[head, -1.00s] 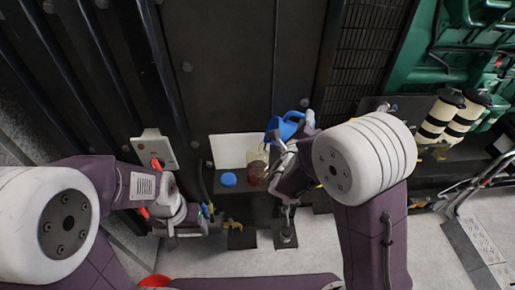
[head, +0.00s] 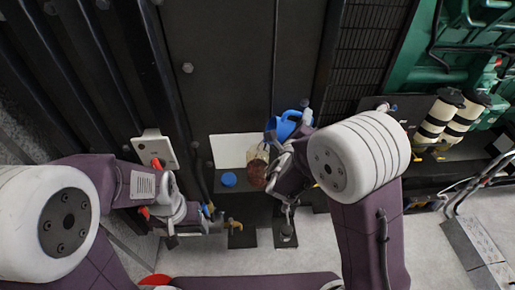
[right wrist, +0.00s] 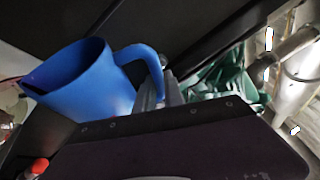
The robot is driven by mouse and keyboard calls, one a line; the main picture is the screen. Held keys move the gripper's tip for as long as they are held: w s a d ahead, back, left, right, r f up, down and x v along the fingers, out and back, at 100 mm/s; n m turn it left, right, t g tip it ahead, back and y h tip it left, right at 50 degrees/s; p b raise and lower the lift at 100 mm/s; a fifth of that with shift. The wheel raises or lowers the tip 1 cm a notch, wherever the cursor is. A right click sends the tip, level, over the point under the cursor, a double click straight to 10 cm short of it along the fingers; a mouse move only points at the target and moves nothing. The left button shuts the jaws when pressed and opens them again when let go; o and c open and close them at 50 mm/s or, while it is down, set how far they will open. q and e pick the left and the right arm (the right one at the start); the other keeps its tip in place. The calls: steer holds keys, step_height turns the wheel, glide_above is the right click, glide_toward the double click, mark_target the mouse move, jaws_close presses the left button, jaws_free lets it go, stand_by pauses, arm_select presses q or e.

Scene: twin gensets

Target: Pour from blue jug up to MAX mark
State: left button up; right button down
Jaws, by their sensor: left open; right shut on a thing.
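The blue jug (head: 283,125) is held tilted just above and beside a small translucent container (head: 257,158) with dark red liquid in its lower part. Its handle (right wrist: 146,62) shows in the right wrist view, where the jug leans left. My right gripper (head: 304,122) is shut on the jug by its handle; its fingers are partly hidden. No stream of liquid and no MAX mark can be made out. My left gripper (head: 207,212) is open, low and left of the container, apart from the jug.
A round blue cap (head: 228,179) lies left of the container, before a white panel (head: 229,146). A grey box with a red knob (head: 156,163) stands near my left wrist. Green machinery (head: 460,50) and cream filters with black bands (head: 438,118) are at the right.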

steer(key=shift+a+r+n+t+p, duration=0.5)
steer(key=shift+a+r+n+p, duration=0.2)
steer(key=shift+a+r+n, duration=0.4)
stand_by(2.8)
steer(key=d+f+m+b, duration=0.1)
steer(key=d+f+b, duration=0.1)
steer(key=d+f+m+g+b, duration=0.1)
steer(key=f+m, duration=0.1)
steer(key=shift+s+d+f+b, duration=0.1)
steer(key=shift+d+f+b, duration=0.1)
steer(key=shift+d+b, duration=0.2)
steer(key=shift+d+f+m+g, duration=0.1)
steer(key=shift+d+m+g, duration=0.15)
steer(key=shift+m+g, duration=0.15)
steer(key=shift+d, duration=0.1)
steer(key=shift+d+f+m+y+b, duration=0.3)
steer(key=shift+f+m+b, duration=0.2)
steer(key=shift+f, duration=0.35)
